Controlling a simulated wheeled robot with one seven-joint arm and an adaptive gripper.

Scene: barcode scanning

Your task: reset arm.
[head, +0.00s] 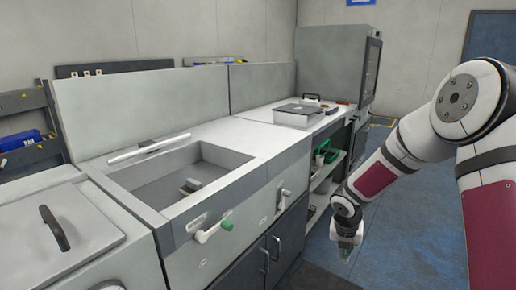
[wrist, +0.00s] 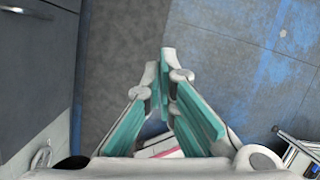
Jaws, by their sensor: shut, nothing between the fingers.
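My gripper (head: 345,246) hangs at the end of my arm, low over the blue floor, to the right of the shelf under the counter. In the wrist view my gripper (wrist: 164,62) has its teal-padded fingers together at the tips, with nothing between them. My arm comes in from the right side of the head view, bent at the elbow and pointing down. The gripper is apart from the counter and the cabinets.
A grey counter (head: 240,134) with a sunken basin (head: 160,190) runs along the left. A lidded metal tray (head: 298,113) stands at its far end. Green items (head: 326,152) lie on the shelf below. Blue floor (head: 420,235) at the right is clear.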

